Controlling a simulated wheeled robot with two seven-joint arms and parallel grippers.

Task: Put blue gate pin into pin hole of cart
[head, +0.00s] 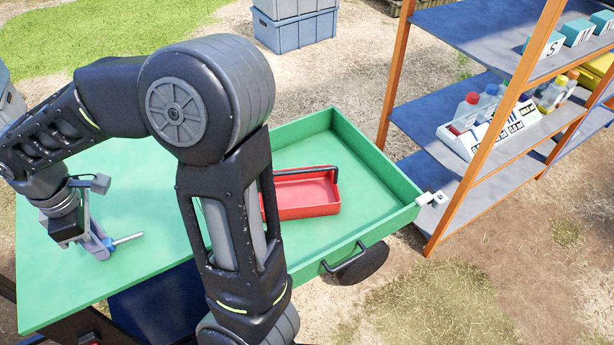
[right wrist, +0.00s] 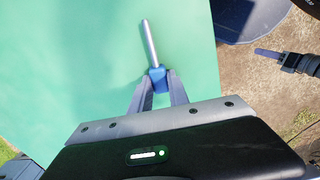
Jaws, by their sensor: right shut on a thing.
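The blue gate pin shows in the head view (head: 126,239) as a metal rod with a blue end. My right gripper (head: 103,249) is shut on its blue end, low over the left part of the cart's green top (head: 140,235). In the right wrist view, the blue end (right wrist: 158,77) sits between the fingertips and the silver rod points away from them. A small white fitting (head: 432,198) is on the cart's right corner; I cannot make out a pin hole in it. I do not see my left gripper in the head view.
A red tray (head: 305,196) with a dark handle sits inside the cart's green rim (head: 402,193). A shelf rack (head: 425,125) with bottles and boxes stands close to the cart's right. Grey-blue crates (head: 295,30) stand behind. My right arm hides the cart's middle.

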